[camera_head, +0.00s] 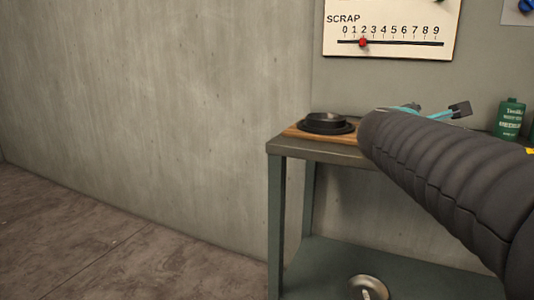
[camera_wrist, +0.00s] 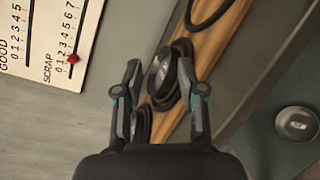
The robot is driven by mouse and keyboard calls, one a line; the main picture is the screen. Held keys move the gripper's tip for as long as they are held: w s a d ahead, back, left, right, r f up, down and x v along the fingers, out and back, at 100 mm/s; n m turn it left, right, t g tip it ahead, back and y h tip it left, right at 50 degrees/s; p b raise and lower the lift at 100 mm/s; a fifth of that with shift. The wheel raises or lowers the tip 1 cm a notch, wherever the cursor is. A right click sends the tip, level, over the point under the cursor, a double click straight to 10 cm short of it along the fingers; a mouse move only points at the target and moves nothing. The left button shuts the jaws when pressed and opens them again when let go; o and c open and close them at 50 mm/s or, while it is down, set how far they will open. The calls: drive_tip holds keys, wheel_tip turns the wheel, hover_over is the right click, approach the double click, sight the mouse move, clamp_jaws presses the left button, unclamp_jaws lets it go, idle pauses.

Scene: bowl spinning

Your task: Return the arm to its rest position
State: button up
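My arm (camera_head: 440,165) is stretched over the bench from the right in the head view. My gripper (camera_wrist: 160,70) is open in the wrist view, its two fingers well apart. Its fingers also show past the arm in the head view (camera_head: 435,111). Black round pieces (camera_wrist: 163,78) on a wooden board show between and beside the fingers; I see no grip on them. One black round piece (camera_head: 325,122) stands clear of the arm, left on the board in the head view. The arm hides much of the bench top.
The board (camera_head: 293,131) lies on a green-grey bench (camera_head: 310,152) against the wall. A metal dish (camera_head: 369,287) rests on its lower shelf, also in the wrist view (camera_wrist: 297,124). Green bottle (camera_head: 509,119) stands at right. A SCRAP scale panel (camera_head: 390,20) hangs above. Left floor is clear.

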drive_tip(key=s+a+f+m+g+y, duration=0.2)
drive_tip(key=s+a+f+m, duration=0.3)
drive_tip(key=s+f, duration=0.3)
drive_tip(key=s+a+f+m+g+y, duration=0.2)
drive_tip(key=s+a+f+m+y, duration=0.3)
drive_tip(key=s+f, duration=0.4)
drive_tip(key=s+a+f+m+g+y, duration=0.3)
drive_tip(key=s+f, duration=0.5)
drive_tip(key=f, duration=0.4)
drive_tip(key=a+m+y, duration=0.1)
drive_tip(key=a+m, duration=0.1)
drive_tip(key=shift+s+a+f+m, duration=0.15)
drive_tip(key=shift+s+a+m, duration=0.1)
drive_tip(key=shift+m, duration=0.15)
drive_tip(key=shift+d, duration=0.1)
